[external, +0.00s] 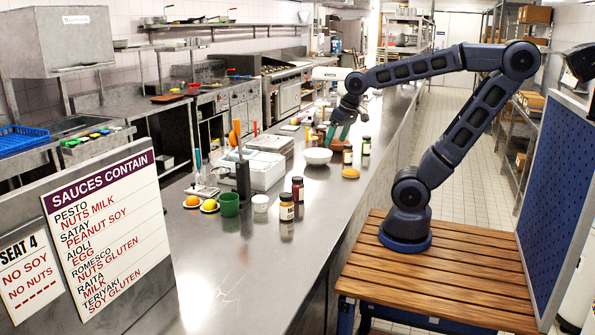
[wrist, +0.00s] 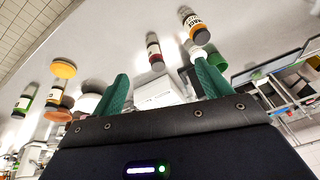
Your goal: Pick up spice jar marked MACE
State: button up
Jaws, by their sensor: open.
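Several small spice jars stand on the steel counter, and I cannot read MACE for sure on any of them. One jar with an orange and white label (external: 287,208) stands at the near end of the group, with a dark red jar (external: 298,188) just behind it. In the wrist view a jar with an orange band and dark lettering (wrist: 193,24) is at the top, and a dark red jar (wrist: 155,54) is left of it. My gripper (external: 338,132) is open above the counter farther back; its green fingers (wrist: 163,86) have no jar between them.
A white bowl (external: 318,156), a yellow round thing (external: 351,173) and two more jars (external: 347,155) (external: 366,146) are near my gripper. A green cup (external: 229,204) and white containers (external: 262,168) stand left. The near counter is clear.

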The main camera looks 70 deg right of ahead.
jog(key=w+a+f+m+g, duration=0.2)
jog(key=w+a+f+m, duration=0.2)
jog(key=w+f+m, duration=0.35)
jog(key=m+g, duration=0.2)
jog(key=m, duration=0.5)
send_over(286, 194)
jog(key=f, duration=0.5)
jog(key=shift+s+d+f, duration=0.15)
jog(key=shift+d+f, duration=0.2)
jog(key=shift+d, duration=0.05)
notch_tip(286, 194, down, 6)
jog(key=shift+a+r, duration=0.1)
jog(key=shift+a+f, duration=0.15)
jog(key=shift+f, duration=1.15)
jog(key=shift+a+f, duration=0.15)
jog(key=shift+f, duration=1.15)
jog(key=c, duration=1.2)
